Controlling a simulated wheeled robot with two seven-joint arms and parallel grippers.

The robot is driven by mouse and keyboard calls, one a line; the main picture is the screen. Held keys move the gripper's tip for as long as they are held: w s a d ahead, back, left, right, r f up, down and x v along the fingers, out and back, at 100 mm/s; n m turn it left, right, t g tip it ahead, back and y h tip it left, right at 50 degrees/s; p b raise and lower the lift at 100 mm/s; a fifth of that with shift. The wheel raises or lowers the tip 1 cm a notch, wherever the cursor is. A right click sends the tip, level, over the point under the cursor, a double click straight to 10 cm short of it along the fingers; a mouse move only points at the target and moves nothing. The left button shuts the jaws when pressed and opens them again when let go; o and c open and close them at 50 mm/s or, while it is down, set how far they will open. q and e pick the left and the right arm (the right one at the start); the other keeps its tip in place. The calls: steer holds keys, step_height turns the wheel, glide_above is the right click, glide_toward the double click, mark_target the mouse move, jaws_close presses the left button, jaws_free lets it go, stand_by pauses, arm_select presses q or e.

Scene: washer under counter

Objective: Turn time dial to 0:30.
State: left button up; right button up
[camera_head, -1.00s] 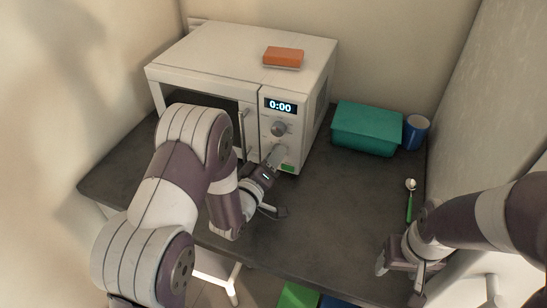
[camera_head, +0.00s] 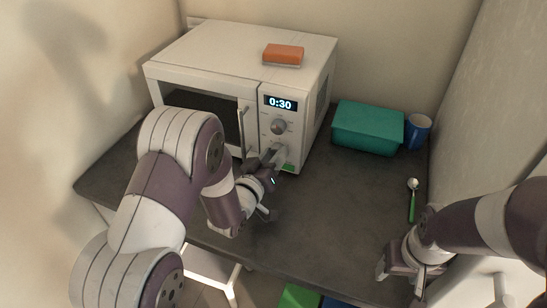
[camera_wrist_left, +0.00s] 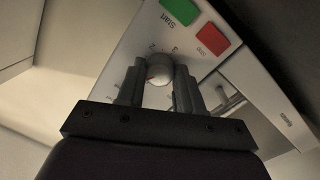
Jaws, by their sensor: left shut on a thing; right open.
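The white microwave (camera_head: 215,57) stands on the dark counter. Its display (camera_head: 281,103) reads 0:30. A round upper dial (camera_head: 278,127) sits below the display. My left gripper (camera_head: 275,154) is at the lower panel and hides the lower dial in the head view. In the left wrist view, this gripper (camera_wrist_left: 160,78) is shut around a grey round dial (camera_wrist_left: 159,66), one finger on each side. A red mark shows on that dial, with partly legible numbers around it. My right gripper (camera_head: 398,278) is open and empty near the counter's front right.
The green start button (camera_wrist_left: 181,10) and red stop button (camera_wrist_left: 213,39) are close to the left gripper. An orange block (camera_head: 284,54) lies on the microwave. A teal box (camera_head: 367,128), a blue cup (camera_head: 418,131) and a green-handled spoon (camera_head: 412,203) are to the right. The middle counter is clear.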

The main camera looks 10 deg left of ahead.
stand_by(0.5)
arm_select(q)
steer(key=o, duration=1)
steer(key=shift+o, duration=0.2)
steer(key=shift+s, duration=0.15)
arm_select(e)
steer(key=shift+f+b, duration=0.9)
arm_select(q)
steer(key=v, duration=1.2)
steer(key=shift+s+a, duration=0.15)
steer(key=shift+s, duration=0.1)
steer(key=shift+w, duration=0.1)
